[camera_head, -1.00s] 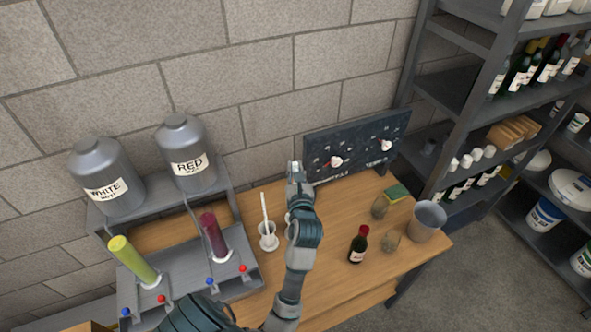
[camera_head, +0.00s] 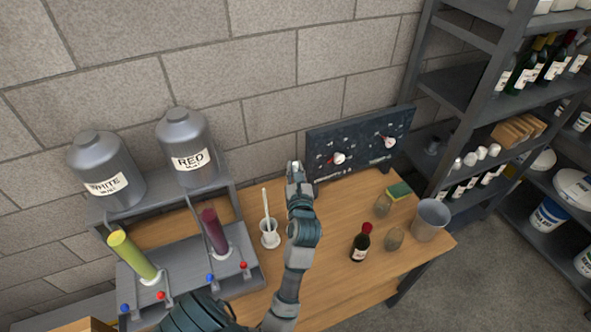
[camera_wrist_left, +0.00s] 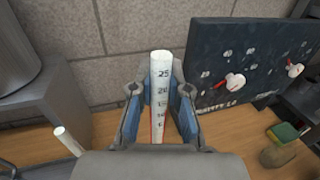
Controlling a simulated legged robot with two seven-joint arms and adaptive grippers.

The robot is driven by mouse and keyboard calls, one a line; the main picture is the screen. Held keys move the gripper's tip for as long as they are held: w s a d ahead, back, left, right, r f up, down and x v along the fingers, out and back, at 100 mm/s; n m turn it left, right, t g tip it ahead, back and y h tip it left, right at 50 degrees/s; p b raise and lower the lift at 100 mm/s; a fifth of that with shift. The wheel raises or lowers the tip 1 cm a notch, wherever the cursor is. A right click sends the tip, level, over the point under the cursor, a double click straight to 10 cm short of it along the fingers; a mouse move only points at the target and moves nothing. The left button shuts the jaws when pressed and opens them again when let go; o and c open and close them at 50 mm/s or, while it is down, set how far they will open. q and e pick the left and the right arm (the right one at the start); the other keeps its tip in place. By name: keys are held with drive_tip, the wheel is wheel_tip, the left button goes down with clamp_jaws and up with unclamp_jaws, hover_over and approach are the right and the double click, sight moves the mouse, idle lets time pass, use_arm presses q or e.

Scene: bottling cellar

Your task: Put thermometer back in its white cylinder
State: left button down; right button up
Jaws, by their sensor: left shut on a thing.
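My left gripper (camera_head: 296,174) is shut on the white thermometer (camera_wrist_left: 158,95). In the left wrist view it stands upright between the fingers (camera_wrist_left: 160,108), with scale numbers and a red line facing me. In the head view only a small white tip shows at the gripper. A white cylinder (camera_head: 270,239) stands on the table left of my forearm. A different thin white stick (camera_head: 266,203) leans in it; this stick also shows in the left wrist view (camera_wrist_left: 68,140). My arm covers the table just right of that cylinder. My right gripper is out of view.
A dark board (camera_head: 360,146) with white dials stands at the back. A bottle (camera_head: 361,243), glasses (camera_head: 395,239) and a grey bucket (camera_head: 430,220) stand on the right. A metal stand (camera_head: 243,272) with coloured tubes is on the left.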

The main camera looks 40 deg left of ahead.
use_arm(q)
drive_tip(key=shift+f, duration=0.1)
idle(0.4)
drive_tip(key=shift+f+b, duration=1.1)
drive_tip(key=shift+f, duration=0.3)
drive_tip(key=shift+f+b, duration=1.7)
drive_tip(key=shift+f, duration=0.8)
drive_tip(key=c, duration=1.1)
unclamp_jaws()
drive_tip(key=shift+o, duration=0.2)
drive_tip(key=shift+s+d, duration=0.1)
